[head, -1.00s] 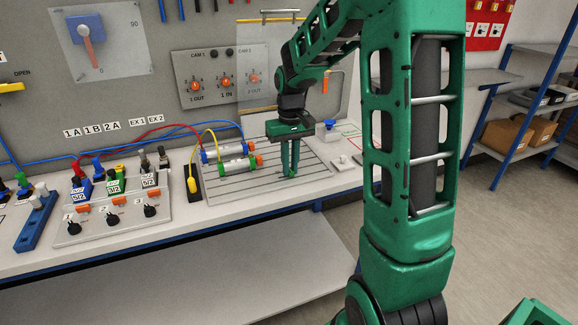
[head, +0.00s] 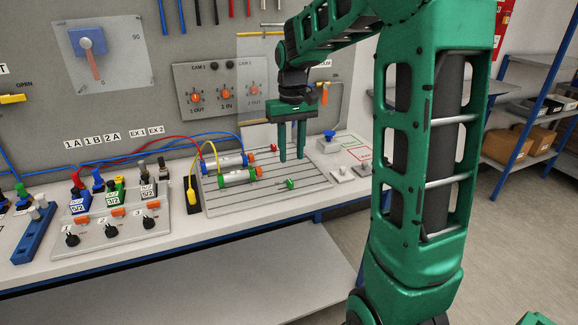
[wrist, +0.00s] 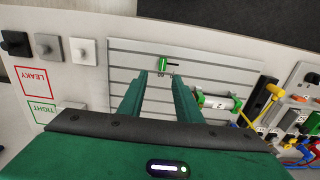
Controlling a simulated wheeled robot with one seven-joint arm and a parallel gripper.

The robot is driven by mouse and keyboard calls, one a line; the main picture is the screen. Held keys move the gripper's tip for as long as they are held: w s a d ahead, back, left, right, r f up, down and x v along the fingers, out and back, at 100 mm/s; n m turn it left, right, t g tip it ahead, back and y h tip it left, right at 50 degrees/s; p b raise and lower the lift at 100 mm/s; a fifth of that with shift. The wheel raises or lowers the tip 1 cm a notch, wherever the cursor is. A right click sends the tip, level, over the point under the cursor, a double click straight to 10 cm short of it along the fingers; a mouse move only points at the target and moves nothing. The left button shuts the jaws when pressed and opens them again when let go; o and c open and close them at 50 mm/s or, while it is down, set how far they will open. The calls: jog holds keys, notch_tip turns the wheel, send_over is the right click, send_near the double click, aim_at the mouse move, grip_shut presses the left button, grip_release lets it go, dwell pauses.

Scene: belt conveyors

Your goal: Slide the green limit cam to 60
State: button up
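The green limit cam (head: 289,183) is a small green block with a dark pin on the slotted grey plate (head: 225,204), right of the two cylinders. In the wrist view the cam (wrist: 163,64) lies just beyond the fingertips, with small markings next to it that I cannot read surely. My gripper (head: 291,158) is open and empty. Its two fingers point down above the plate, apart from the cam; the wrist view shows a clear gap between them (wrist: 160,74).
The green-ended cylinder (head: 238,177) and blue-ended cylinder (head: 222,160) lie left of the cam. A small red piece (head: 274,147) is behind. Grey blocks (head: 340,174) stand at right. A transparent panel (head: 262,85) hangs behind my gripper.

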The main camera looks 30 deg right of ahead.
notch_tip(320, 180, up, 2)
jog(key=shift+r, duration=0.1)
dwell(0.5)
jog(key=s+f+m, duration=0.2)
jog(key=s+f, duration=0.1)
jog(key=s, duration=1.2)
jog(key=s+f+m, duration=0.2)
jog(key=s+f, duration=0.1)
jog(key=s, duration=1.2)
jog(key=shift+a+f, duration=0.15)
jog(key=shift+a, duration=0.15)
